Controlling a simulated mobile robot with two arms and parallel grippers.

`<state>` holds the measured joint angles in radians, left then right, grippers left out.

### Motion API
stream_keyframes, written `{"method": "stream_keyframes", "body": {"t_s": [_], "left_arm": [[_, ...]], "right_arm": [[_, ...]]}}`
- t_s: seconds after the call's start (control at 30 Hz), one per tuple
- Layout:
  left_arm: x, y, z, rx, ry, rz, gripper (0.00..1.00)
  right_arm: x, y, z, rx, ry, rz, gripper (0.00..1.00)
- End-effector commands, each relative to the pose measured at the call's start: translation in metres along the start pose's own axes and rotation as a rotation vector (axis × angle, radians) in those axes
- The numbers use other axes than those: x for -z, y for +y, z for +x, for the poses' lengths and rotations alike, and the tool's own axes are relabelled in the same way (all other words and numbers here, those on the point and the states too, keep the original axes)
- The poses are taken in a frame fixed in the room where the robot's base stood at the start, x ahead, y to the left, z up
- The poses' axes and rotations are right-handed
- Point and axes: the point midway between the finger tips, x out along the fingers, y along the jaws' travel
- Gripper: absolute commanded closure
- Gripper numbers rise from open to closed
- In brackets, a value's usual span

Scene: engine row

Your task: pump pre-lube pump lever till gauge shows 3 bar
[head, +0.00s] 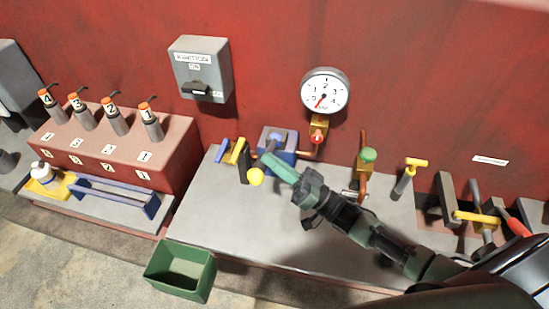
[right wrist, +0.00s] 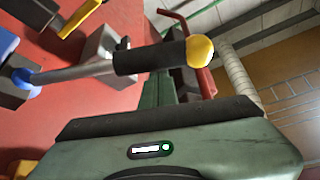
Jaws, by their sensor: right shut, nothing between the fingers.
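The pre-lube pump is a blue block (head: 284,140) on the grey bench. Its lever has a black grip and a yellow ball end (head: 255,177). The lever also shows in the right wrist view, with its black grip (right wrist: 149,58) crossing in front of my green fingers. My right gripper (head: 270,160) is shut and empty, its tip close beside the lever and pump; I cannot tell whether it touches. The round white gauge (head: 325,90) has its red needle pointing to the lower left, near the low end of the scale. My left gripper is not in view.
An ignition box (head: 201,70) hangs on the red wall. Several numbered injectors stand in a red block (head: 130,150) at left. A green bin (head: 180,271) is at the bench front.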

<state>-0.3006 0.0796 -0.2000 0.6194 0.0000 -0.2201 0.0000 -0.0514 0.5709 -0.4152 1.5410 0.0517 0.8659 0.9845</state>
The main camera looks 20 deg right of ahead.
Motion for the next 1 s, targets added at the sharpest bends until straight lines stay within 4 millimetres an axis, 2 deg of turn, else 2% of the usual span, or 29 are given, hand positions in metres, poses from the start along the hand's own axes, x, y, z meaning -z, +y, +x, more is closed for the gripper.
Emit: {"method": "stream_keyframes", "body": {"t_s": [0.17,0.8,1.0], "left_arm": [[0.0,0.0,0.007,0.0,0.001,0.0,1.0],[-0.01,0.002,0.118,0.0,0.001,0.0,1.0],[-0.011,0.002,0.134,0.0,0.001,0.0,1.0]], "right_arm": [[-0.005,0.001,-0.003,0.007,-0.001,-0.011,1.0],[-0.073,0.013,-0.043,0.207,-0.002,-0.351,1.0],[-0.081,0.016,-0.048,0.247,-0.002,-0.42,1.0]]}}
